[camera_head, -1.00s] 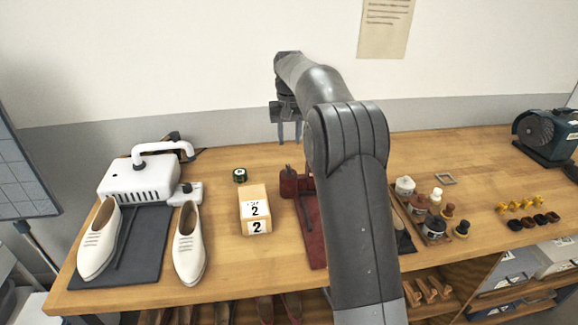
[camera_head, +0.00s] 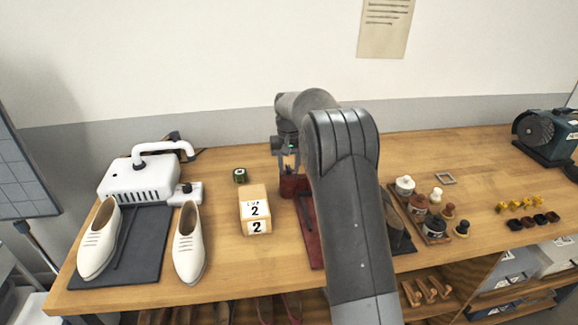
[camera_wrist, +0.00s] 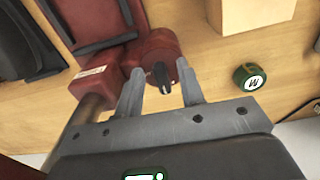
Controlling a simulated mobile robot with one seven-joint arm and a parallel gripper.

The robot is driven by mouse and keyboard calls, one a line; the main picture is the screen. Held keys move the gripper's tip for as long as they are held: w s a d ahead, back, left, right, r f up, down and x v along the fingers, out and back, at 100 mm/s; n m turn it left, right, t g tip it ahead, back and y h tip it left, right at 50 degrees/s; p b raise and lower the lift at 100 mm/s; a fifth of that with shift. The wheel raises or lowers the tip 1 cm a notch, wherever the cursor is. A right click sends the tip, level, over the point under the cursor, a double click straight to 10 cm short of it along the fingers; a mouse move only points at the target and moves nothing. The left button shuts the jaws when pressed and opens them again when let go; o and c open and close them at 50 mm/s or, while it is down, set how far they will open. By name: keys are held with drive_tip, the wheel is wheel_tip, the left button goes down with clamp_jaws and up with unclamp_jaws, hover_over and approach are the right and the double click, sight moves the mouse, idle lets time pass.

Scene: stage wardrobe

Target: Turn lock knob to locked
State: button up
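The lock knob (camera_wrist: 160,74) is a small black lever-shaped piece on a round dark red housing (camera_wrist: 157,52), seen in the wrist view. The housing belongs to a dark red device (camera_head: 292,186) on the bench. My gripper (camera_wrist: 159,69) is open, and its two fingertips are on either side of the knob, with gaps visible between. In the head view my gripper (camera_head: 289,165) is just above the device and hides part of it. I cannot make out the knob in the head view.
A wooden block marked 2 (camera_head: 255,212) and a small round dark green tin (camera_head: 239,175) stand left of the device. Farther left are white shoes (camera_head: 189,245) and a white machine (camera_head: 140,181). Jars in a tray (camera_head: 419,205) stand right, beyond my arm.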

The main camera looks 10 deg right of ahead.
clamp_jaws()
idle(0.3)
